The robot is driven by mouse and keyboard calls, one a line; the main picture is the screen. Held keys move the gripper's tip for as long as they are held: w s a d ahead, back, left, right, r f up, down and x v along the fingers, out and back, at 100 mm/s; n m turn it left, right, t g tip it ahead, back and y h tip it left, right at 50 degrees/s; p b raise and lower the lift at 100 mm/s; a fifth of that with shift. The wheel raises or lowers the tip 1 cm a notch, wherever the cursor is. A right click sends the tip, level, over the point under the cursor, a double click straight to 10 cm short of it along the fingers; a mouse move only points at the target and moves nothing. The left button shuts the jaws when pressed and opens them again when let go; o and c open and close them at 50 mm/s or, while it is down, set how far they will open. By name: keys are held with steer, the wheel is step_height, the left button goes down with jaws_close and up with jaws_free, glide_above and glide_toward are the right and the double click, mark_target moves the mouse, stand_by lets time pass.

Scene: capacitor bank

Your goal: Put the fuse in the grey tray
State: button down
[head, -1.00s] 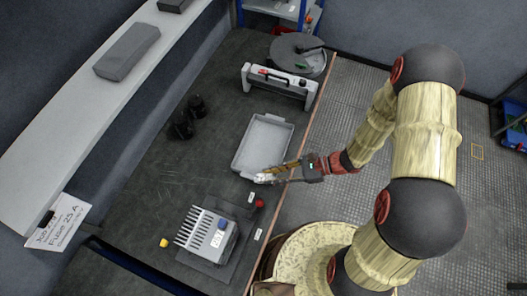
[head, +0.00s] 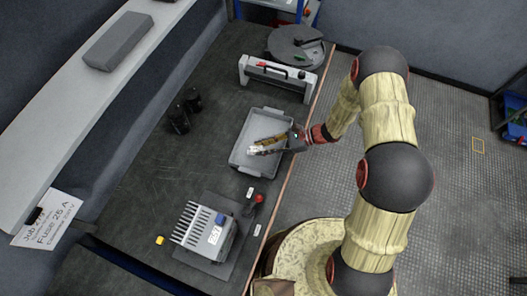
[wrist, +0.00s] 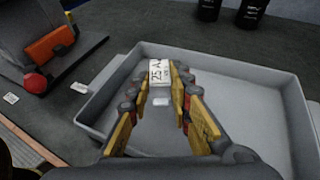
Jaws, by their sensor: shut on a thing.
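The fuse (wrist: 158,73) is a small white block marked "25 A" in the wrist view. My gripper (wrist: 160,85) is shut on it, with yellow-lined fingers on either side. In the head view my gripper (head: 258,148) is over the grey tray (head: 240,160), and the fuse shows as a pale patch at its fingertips. The grey tray (wrist: 285,105) is shallow and rectangular, and its floor lies below the fuse in the wrist view. I cannot tell exactly how high the fuse is above the floor. A small pale rectangle lies on the tray floor under the fingers.
A finned capacitor unit (head: 205,232) with a blue block stands at the front of the bench. A red-knobbed lever (head: 258,199) is beside it. Two black cylinders (head: 180,118) stand left of the tray.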

steer(key=shift+f+b, duration=0.3)
steer(key=shift+f, duration=1.1)
steer(key=shift+f, duration=0.1)
steer(key=c, duration=1.6)
jaws_free()
steer(key=shift+s, duration=0.1)
steer(key=p+v, duration=0.1)
steer(key=v, duration=1.1)
steer(key=shift+p, duration=0.35)
